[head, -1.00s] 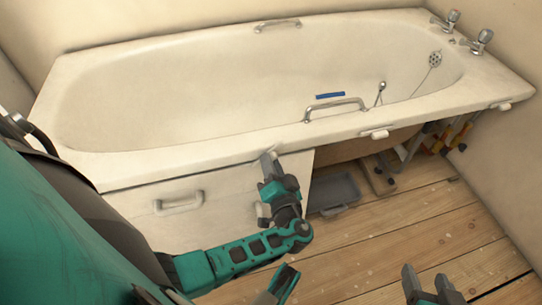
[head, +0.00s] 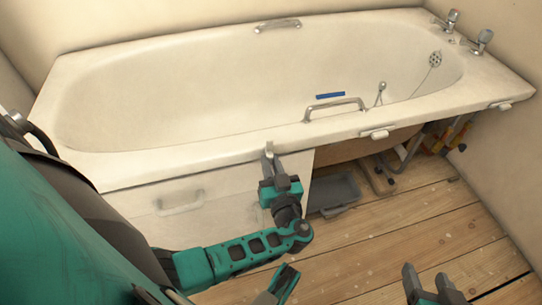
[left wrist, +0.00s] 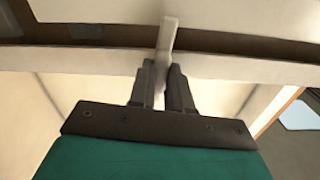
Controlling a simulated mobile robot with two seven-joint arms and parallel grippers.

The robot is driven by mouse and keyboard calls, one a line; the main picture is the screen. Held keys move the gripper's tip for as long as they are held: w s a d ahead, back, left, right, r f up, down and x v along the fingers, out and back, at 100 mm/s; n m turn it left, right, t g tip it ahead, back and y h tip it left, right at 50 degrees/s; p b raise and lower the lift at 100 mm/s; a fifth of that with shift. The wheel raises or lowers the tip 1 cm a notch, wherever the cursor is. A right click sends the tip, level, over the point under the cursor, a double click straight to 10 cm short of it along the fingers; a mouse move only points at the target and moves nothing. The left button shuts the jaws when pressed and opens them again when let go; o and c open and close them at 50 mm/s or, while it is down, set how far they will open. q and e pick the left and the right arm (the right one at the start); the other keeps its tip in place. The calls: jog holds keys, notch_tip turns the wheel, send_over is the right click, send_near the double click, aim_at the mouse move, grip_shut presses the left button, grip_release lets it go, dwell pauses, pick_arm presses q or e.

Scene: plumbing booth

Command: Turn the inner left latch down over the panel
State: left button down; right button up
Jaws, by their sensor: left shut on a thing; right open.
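The inner left latch (head: 269,147) is a small pale bar at the bath rim's lower front edge. It also shows in the left wrist view (left wrist: 167,35), standing roughly upright across the rim edge, its lower part between my fingertips. My left gripper (head: 269,159) is shut on it; the fingers (left wrist: 162,72) hide its lower end. The white panel (head: 235,185) stands under the left part of the rim, behind my left gripper. My right gripper (head: 428,280) is open and empty over the floor at the lower right.
The panel has a grab handle (head: 180,202). Two more latches (head: 377,133) (head: 502,106) lie along the rim to the right, above an open bay. A grey tray (head: 335,192) and pipes (head: 440,142) are under the bath. The wooden floor (head: 400,225) in front is clear.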

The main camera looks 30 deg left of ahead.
pick_arm(q)
jog(key=shift+a, duration=0.1)
pick_arm(e)
jog(key=shift+w, duration=0.1)
dwell(0.3)
pick_arm(q)
jog(key=c, duration=1.4)
grip_release()
jog(key=o, duration=0.3)
pick_arm(e)
jog(key=shift+s+f, duration=0.1)
jog(key=shift+s, duration=0.1)
jog(key=shift+s+d, duration=0.1)
jog(key=shift+d, duration=0.05)
